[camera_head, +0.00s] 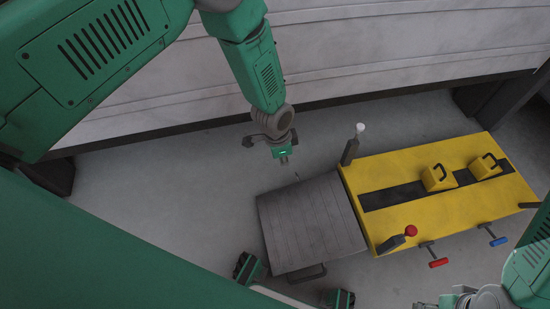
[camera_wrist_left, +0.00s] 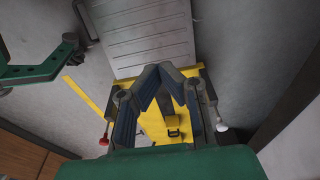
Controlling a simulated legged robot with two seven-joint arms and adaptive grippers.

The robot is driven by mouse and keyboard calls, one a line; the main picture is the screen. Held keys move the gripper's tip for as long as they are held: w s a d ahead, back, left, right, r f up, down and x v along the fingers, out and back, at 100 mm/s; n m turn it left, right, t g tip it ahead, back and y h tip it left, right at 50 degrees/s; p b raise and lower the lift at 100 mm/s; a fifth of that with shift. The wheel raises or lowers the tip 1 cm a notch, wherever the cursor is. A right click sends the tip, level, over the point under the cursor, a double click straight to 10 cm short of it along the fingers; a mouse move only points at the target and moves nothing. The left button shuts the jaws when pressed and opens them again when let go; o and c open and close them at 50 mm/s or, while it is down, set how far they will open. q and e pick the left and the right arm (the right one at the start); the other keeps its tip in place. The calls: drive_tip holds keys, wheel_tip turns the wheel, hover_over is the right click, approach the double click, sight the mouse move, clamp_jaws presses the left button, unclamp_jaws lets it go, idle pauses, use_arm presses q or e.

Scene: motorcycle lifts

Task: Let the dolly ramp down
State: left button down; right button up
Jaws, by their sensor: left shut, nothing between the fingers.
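The yellow dolly lift (camera_head: 420,224) stands on the floor at the right of the head view. Its grey ribbed ramp (camera_head: 308,222) extends from the left end. Whether the ramp's far edge touches the floor, I cannot tell. A dark handle (camera_head: 306,273) is on the ramp's near side. The ramp also shows at the top of the left wrist view (camera_wrist_left: 150,40), above the yellow deck (camera_wrist_left: 154,124). My left gripper (camera_head: 293,172) is shut and empty, beyond the ramp's back edge; its fingertips meet in the wrist view (camera_wrist_left: 161,70). My right gripper (camera_head: 468,298) is partly cut off at bottom right.
A red-knobbed lever (camera_head: 400,238) and red (camera_head: 438,262) and blue (camera_head: 498,241) handles are on the dolly's near side. A white-knobbed post (camera_head: 351,147) rises at its back corner. A pale wall (camera_head: 400,45) runs behind. Floor left of the ramp is clear.

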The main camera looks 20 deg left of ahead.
use_arm(q)
wheel_tip(320, 180, down, 11)
drive_tip(key=a+b, duration=0.1)
drive_tip(key=b, duration=0.2)
drive_tip(key=shift+s+r+b, duration=0.15)
drive_tip(key=shift+s+b, duration=0.2)
use_arm(e)
wheel_tip(320, 180, down, 4)
drive_tip(key=shift+f, duration=0.1)
use_arm(q)
drive_tip(key=shift+a, duration=0.25)
use_arm(e)
drive_tip(key=shift+a, duration=0.15)
